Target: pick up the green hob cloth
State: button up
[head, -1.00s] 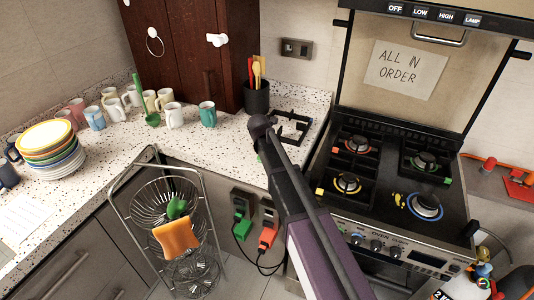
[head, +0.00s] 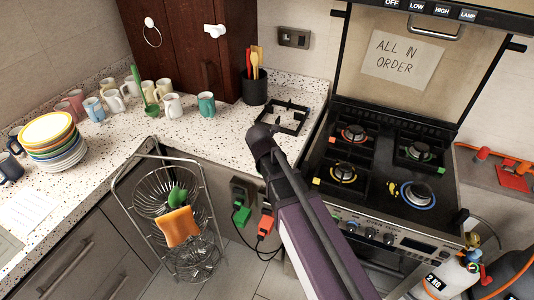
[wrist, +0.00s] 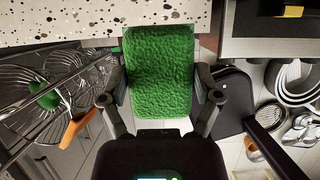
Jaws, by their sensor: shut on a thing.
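The green hob cloth (wrist: 160,75) is a thick, fuzzy green piece in the middle of the wrist view. My gripper (wrist: 160,88) has one finger at each side edge of it and is shut on it. The cloth hangs in front of the counter edge, with floor tiles seen below. In the head view my arm rises from the bottom, and neither the cloth nor the fingertips can be made out there.
A wire basket stand (head: 150,200) with an orange cloth (head: 180,227) stands left of my arm. The hob (head: 380,165) is at right, a gas bottle (head: 450,277) below it. Mugs and plates (head: 55,145) stand on the counter (head: 110,150). In the wrist view, pans lie at right.

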jog(key=shift+s+d+r, duration=0.1)
jog(key=shift+s, duration=0.75)
jog(key=o, duration=0.4)
jog(key=shift+c, duration=0.2)
jog(key=c, duration=0.4)
jog(key=shift+c, duration=0.2)
jog(key=shift+d, duration=0.1)
